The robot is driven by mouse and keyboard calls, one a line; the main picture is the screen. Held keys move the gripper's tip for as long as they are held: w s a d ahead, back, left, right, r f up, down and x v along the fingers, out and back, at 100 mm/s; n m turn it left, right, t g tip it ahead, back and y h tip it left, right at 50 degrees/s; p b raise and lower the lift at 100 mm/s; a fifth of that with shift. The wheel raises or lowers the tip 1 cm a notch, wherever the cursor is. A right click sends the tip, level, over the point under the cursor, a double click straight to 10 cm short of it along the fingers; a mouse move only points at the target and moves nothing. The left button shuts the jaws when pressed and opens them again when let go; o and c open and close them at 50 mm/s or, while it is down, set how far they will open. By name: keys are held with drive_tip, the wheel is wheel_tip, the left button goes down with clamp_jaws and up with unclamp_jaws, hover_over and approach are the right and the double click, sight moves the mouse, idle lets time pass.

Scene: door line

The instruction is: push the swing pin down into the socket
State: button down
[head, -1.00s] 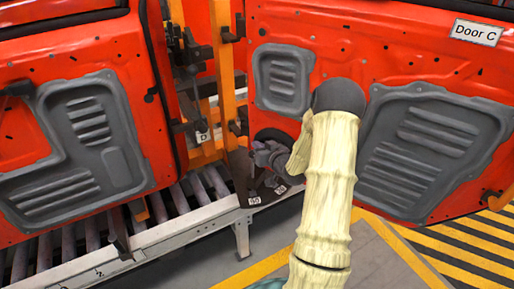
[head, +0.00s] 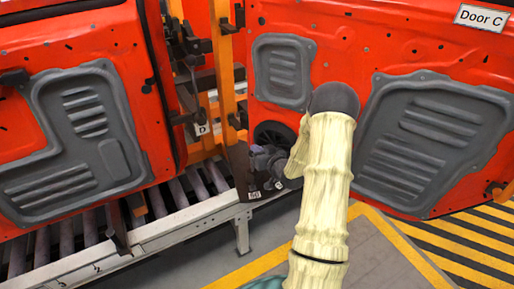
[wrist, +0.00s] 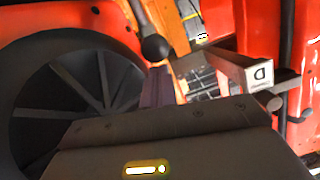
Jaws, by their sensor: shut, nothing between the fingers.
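My gripper (head: 264,162) is a small dark shape in the head view, at the end of my pale sleeved arm, low in front of Door C and beside the orange post. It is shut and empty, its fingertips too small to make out. In the wrist view a dark plate with a lit strip fills the bottom, and the fingers do not show. A black round-ended knob (wrist: 155,47) stands beyond that plate; I cannot tell whether it is the swing pin. I cannot make out the socket.
The red Door C panel (head: 385,60) is behind my arm, with a round dark opening (wrist: 30,100) left in the wrist view. Another red door (head: 60,60) hangs at left above the roller conveyor (head: 165,208). An orange post (head: 226,80) stands between the doors. Striped floor lies at right.

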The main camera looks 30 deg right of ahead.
drive_tip(key=shift+s+f+b, duration=0.1)
drive_tip(key=shift+f+b, duration=0.25)
drive_tip(key=shift+f, duration=0.55)
wheel_tip(320, 180, up, 5)
drive_tip(key=p, duration=0.3)
drive_tip(key=b+v, duration=0.3)
drive_tip(key=v, duration=0.6)
drive_tip(key=shift+s+d+b, duration=0.35)
drive_tip(key=shift+s, duration=0.05)
drive_tip(key=shift+f, duration=0.15)
